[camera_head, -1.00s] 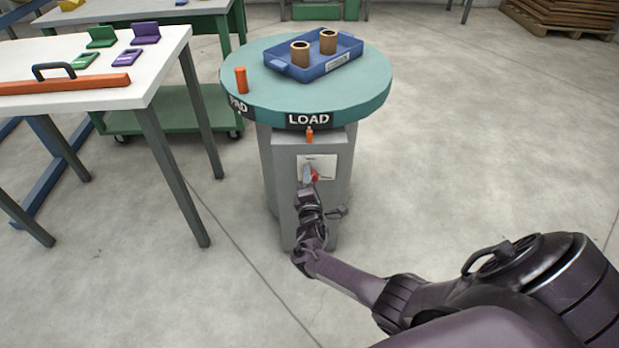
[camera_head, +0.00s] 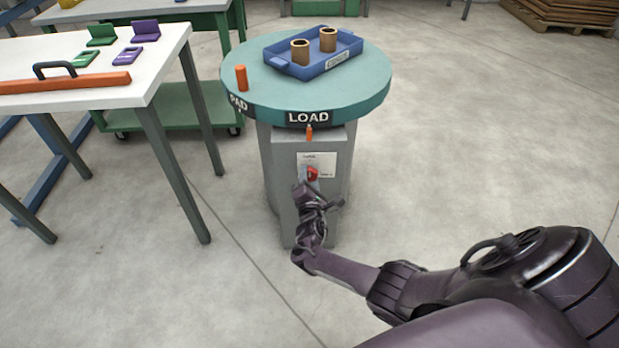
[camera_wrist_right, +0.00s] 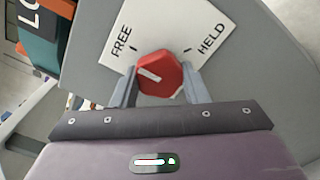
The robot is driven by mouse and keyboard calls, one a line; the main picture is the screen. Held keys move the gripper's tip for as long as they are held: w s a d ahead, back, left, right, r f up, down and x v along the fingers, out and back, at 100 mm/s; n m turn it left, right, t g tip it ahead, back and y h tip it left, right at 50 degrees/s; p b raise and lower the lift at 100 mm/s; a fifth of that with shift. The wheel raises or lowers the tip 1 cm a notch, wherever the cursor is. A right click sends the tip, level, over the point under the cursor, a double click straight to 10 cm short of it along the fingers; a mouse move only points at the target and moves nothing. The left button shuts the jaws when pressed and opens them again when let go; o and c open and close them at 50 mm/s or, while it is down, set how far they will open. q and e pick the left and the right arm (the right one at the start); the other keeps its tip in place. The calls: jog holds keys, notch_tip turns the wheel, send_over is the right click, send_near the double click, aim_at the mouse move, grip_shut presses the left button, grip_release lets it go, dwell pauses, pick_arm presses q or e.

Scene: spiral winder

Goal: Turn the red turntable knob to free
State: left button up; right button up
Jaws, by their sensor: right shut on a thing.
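The red knob (camera_head: 312,174) is on the white label plate (camera_head: 327,160) on the front of the grey pedestal, below the turntable. In the right wrist view the red knob (camera_wrist_right: 160,74) sits between FREE at the left and HELD at the right. Its white line lies on the FREE side, pointing left and slightly up. My right gripper (camera_wrist_right: 159,84) is shut on the knob, one finger on each side. In the head view my right gripper (camera_head: 306,181) partly covers the plate. My left gripper is not in view.
The green turntable (camera_head: 290,100) carries a blue tray (camera_head: 325,66) with two brown tubes and an orange peg (camera_head: 241,78). Its LOAD sign faces me, above a small orange pointer (camera_head: 309,133). A white table (camera_head: 165,62) stands at left. The floor at right is clear.

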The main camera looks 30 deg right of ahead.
jog(key=shift+f, duration=0.1)
jog(key=o, duration=1)
jog(key=shift+c, duration=0.2)
jog(key=p+v, duration=0.1)
jog(key=v, duration=0.1)
jog(key=shift+s+a, duration=0.15)
jog(key=shift+s, duration=0.2)
pick_arm(q)
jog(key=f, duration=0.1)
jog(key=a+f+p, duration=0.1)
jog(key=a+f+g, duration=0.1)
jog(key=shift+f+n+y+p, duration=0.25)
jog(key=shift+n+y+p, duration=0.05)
jog(key=shift+p, duration=0.1)
pick_arm(e)
jog(key=v, duration=0.5)
